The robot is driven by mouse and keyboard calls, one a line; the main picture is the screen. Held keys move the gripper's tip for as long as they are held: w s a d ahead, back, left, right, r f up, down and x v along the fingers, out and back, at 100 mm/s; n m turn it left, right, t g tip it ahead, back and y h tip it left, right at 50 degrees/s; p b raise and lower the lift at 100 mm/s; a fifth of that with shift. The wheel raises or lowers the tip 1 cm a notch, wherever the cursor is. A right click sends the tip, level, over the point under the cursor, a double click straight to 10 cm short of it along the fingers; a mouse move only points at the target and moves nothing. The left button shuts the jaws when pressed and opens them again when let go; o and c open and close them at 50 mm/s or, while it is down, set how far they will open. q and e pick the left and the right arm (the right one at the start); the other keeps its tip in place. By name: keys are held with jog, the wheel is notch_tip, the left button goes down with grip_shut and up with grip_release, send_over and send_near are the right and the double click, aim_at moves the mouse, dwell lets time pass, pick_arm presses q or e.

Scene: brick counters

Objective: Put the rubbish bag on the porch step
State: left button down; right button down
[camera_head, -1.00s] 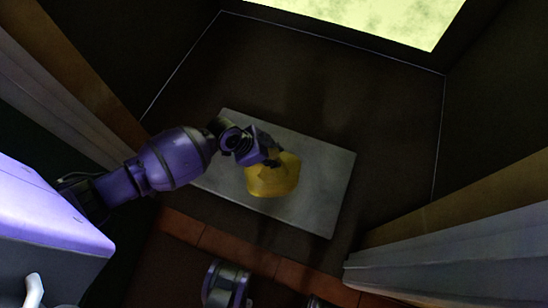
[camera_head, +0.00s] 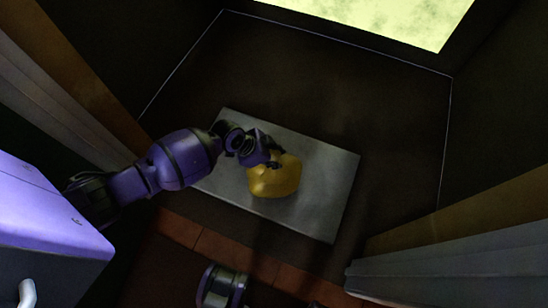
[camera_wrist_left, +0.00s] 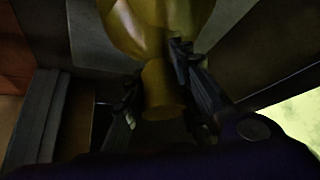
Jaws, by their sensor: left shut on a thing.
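The yellow rubbish bag (camera_head: 273,181) is over the middle of the grey porch step (camera_head: 315,215) in the head view. I cannot tell whether it touches the step or hangs just above it. My left gripper (camera_head: 274,161) is at the bag's top. In the left wrist view, the left gripper (camera_wrist_left: 155,100) is shut on the bag's narrow neck, and the wider bag body (camera_wrist_left: 155,25) is beyond the fingers. My right gripper does not show clearly.
Grey-white door frames or panels (camera_head: 450,262) stand at the left and right. A row of reddish bricks (camera_head: 225,252) edges the near side of the step. Dark floor (camera_head: 290,70) lies clear beyond the step, up to a bright yellow-green patch (camera_head: 390,18).

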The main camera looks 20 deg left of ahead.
pick_arm(q)
jog(key=c, duration=1.4)
grip_release()
jog(key=shift+a+r+p, duration=0.15)
jog(key=shift+r+p, duration=0.15)
jog(key=shift+r, duration=0.1)
jog(key=p+v, duration=0.4)
jog(key=v, duration=0.7)
jog(key=shift+s+r, duration=0.15)
